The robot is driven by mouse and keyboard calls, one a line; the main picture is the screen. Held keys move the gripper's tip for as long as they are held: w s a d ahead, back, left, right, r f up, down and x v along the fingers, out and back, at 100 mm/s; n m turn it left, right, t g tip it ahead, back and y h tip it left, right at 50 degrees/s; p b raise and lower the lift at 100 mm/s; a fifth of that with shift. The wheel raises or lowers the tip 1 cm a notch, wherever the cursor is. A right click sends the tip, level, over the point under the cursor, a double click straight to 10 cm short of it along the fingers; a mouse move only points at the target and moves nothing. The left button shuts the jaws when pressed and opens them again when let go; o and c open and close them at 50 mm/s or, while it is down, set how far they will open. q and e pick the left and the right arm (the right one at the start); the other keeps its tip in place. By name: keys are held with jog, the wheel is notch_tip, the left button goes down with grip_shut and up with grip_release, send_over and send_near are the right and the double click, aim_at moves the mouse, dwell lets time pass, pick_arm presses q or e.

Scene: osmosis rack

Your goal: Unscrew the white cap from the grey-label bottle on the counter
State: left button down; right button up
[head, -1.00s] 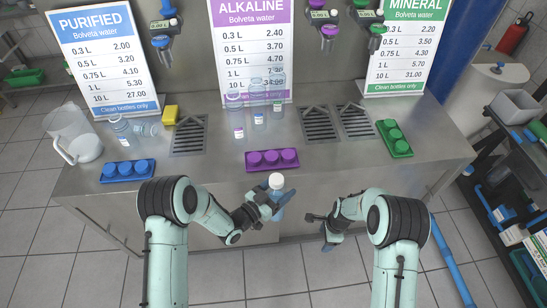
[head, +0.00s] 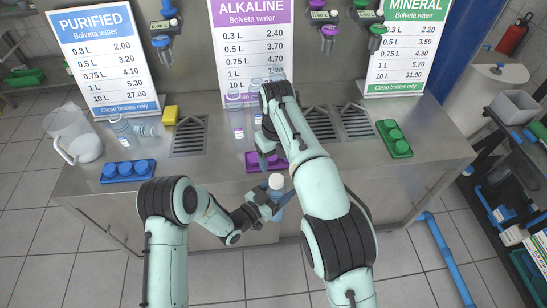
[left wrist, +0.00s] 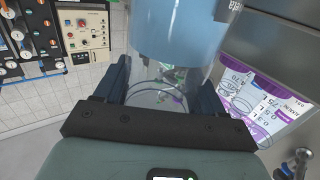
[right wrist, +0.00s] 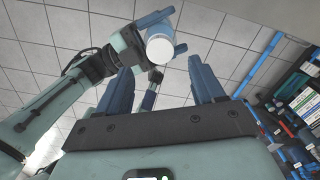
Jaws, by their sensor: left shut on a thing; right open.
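The held bottle (head: 278,197) is clear blue and roughly upright in front of the counter edge, with the white cap (head: 276,181) on top. My left gripper (head: 266,205) is shut around its body. The bottle's blue body (left wrist: 175,40) fills the upper middle of the left wrist view; its label colour cannot be made out. My right gripper (head: 268,162) is open and empty above and behind the cap, over the counter's front. In the right wrist view the white cap (right wrist: 160,47) shows beyond the open fingers (right wrist: 163,85), apart from them.
The steel counter (head: 215,185) carries a purple cap tray (head: 253,168), a blue cap tray (head: 128,171), a green cap tray (head: 395,139), several clear bottles (head: 238,120), a yellow sponge (head: 170,115) and a clear jug (head: 75,140). Price signs stand behind.

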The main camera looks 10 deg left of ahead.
aim_at(274, 179)
jog(key=shift+s+a+r, duration=0.2)
jog(key=shift+s+a, duration=0.05)
jog(key=shift+s+f, duration=0.1)
jog(key=shift+f, duration=0.15)
notch_tip(274, 179, down, 7)
jog(key=shift+f, duration=0.15)
